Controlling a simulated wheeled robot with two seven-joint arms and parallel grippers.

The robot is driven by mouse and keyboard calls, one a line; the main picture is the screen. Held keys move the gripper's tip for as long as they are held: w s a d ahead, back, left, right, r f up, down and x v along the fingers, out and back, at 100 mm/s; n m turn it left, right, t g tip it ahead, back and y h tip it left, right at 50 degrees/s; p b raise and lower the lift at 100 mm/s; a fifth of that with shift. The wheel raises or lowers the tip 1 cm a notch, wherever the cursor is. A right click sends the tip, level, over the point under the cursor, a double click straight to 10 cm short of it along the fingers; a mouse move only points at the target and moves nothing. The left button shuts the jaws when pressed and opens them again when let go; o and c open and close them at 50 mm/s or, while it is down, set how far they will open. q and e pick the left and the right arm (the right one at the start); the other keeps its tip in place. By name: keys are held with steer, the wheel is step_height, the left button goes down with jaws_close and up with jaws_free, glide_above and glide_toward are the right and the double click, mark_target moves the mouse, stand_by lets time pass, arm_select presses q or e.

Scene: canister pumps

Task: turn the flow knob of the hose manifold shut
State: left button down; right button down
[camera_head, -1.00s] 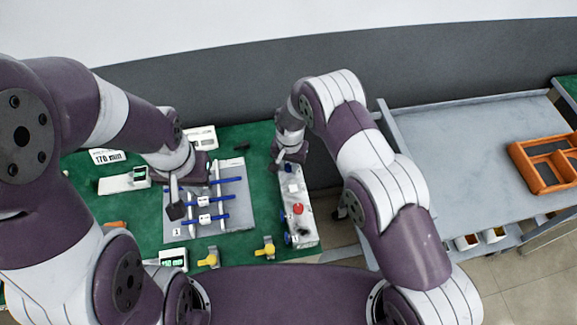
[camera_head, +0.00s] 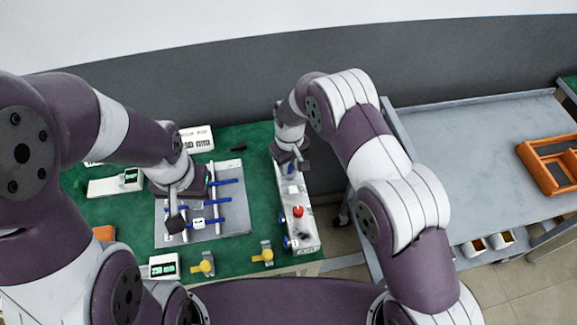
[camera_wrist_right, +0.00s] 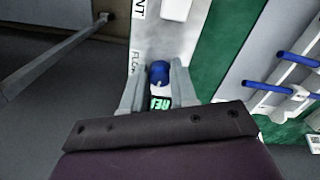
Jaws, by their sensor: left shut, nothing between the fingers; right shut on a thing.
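The hose manifold (camera_head: 311,233) is a long pale block at the right edge of the green table, with a red knob (camera_head: 298,211) and blue fittings on its left side. My right gripper (camera_head: 290,164) is at its far end. In the right wrist view the fingers (camera_wrist_right: 159,90) close on both sides of the blue flow knob (camera_wrist_right: 160,70), beside a partly covered label starting "FLO". A small dark display with green characters (camera_wrist_right: 161,102) shows between the fingers. My left gripper (camera_head: 177,224) is shut and empty over the grey board.
The grey board (camera_head: 237,222) carries white rails and blue rods. Two yellow valves (camera_head: 263,254) and a readout box (camera_head: 164,267) stand along the near edge. A grey bench (camera_head: 460,165) with an orange tray (camera_head: 551,165) lies to the right, across a gap.

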mark_target(289, 166)
steer(key=shift+w+a+r+n, duration=0.1)
steer(key=shift+w+r+n, duration=0.15)
steer(key=shift+n, duration=0.35)
steer(key=c, duration=0.9)
jaws_free()
steer(key=shift+s+f, duration=0.1)
steer(key=shift+s, duration=0.05)
step_height(289, 166, up, 13)
steer(key=b, duration=0.2)
steer(key=shift+f+b, duration=0.15)
steer(key=shift+b, duration=0.15)
